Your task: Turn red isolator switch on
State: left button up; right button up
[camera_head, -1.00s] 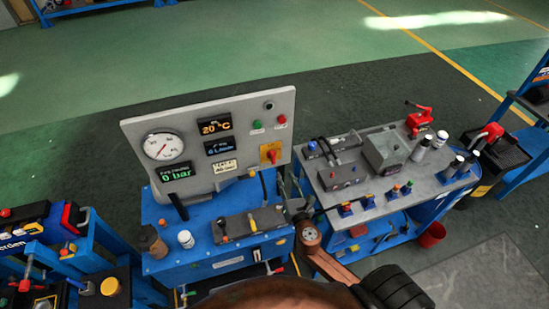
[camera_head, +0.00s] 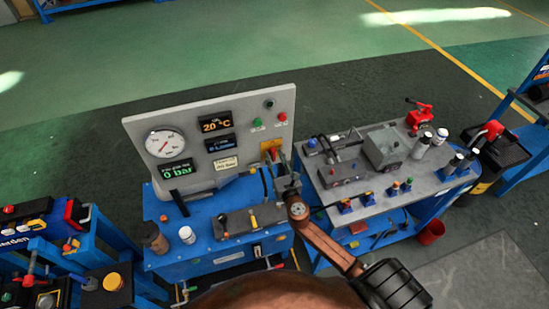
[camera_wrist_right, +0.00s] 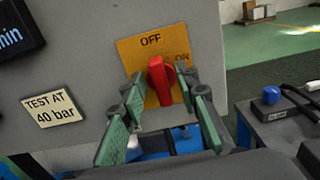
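The red isolator switch (camera_wrist_right: 160,81) sits on an orange plate (camera_wrist_right: 150,42) marked OFF and ON in the right wrist view. Its handle stands upright, in line with OFF. My right gripper (camera_wrist_right: 162,90) is open, with its green-padded fingers on either side of the red handle and gaps showing. In the head view the right gripper (camera_head: 284,168) is in front of the panel's right side and hides the switch; only part of the orange plate (camera_head: 268,147) shows. My left gripper is not in view.
The grey panel (camera_head: 195,110) carries a gauge, displays and small buttons. The blue bench (camera_head: 207,215) below it holds a lever, a valve block and two small containers. A second bench (camera_head: 322,180) with fittings stands close on the right. Dark floor behind is clear.

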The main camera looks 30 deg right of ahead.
jog(key=shift+c, duration=0.3)
grip_shut()
jog(key=shift+m, duration=0.4)
jog(key=m+b, duration=0.1)
jog(key=m, duration=0.2)
jog(key=shift+d+m+b, duration=0.15)
jog(key=shift+m+b, duration=0.15)
jog(key=shift+s+d+f+m+b, duration=0.15)
jog(key=shift+m+b, duration=0.4)
jog(key=shift+m, duration=2.85)
jog(key=shift+w+d+f+m+b, duration=0.15)
jog(key=shift+m+b, duration=0.4)
jog(key=shift+m, duration=2.85)
jog(key=shift+s+f, duration=0.1)
